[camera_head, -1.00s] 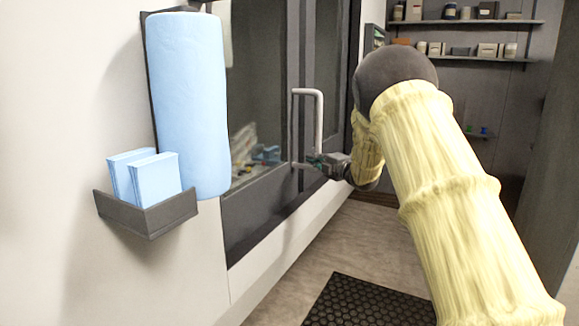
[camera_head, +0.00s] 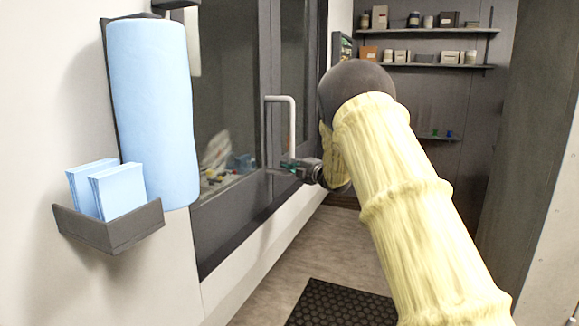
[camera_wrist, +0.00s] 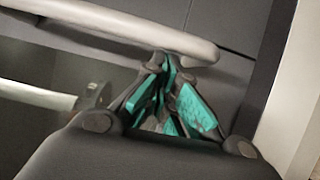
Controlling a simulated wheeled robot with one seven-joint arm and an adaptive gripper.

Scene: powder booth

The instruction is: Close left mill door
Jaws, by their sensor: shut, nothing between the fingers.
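The left mill door (camera_head: 237,203) is a dark-framed panel with a large window, set in the pale machine wall. A light, bent bar handle (camera_head: 292,130) stands out from it; it also crosses the top of the wrist view (camera_wrist: 130,27). My gripper (camera_head: 287,165) is at the handle's lower end. In the wrist view my gripper (camera_wrist: 169,66) has its teal-padded fingers together, tips beside the handle bar and holding nothing. Whether they touch the bar is unclear. Colourful items show behind the glass. How far the door stands open cannot be told.
A blue paper roll (camera_head: 152,110) and a dark holder (camera_head: 110,232) with blue packs (camera_head: 118,190) hang on the near wall. A black floor mat (camera_head: 340,305) lies below my arm. Shelves (camera_head: 425,66) with jars and boxes are at the back.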

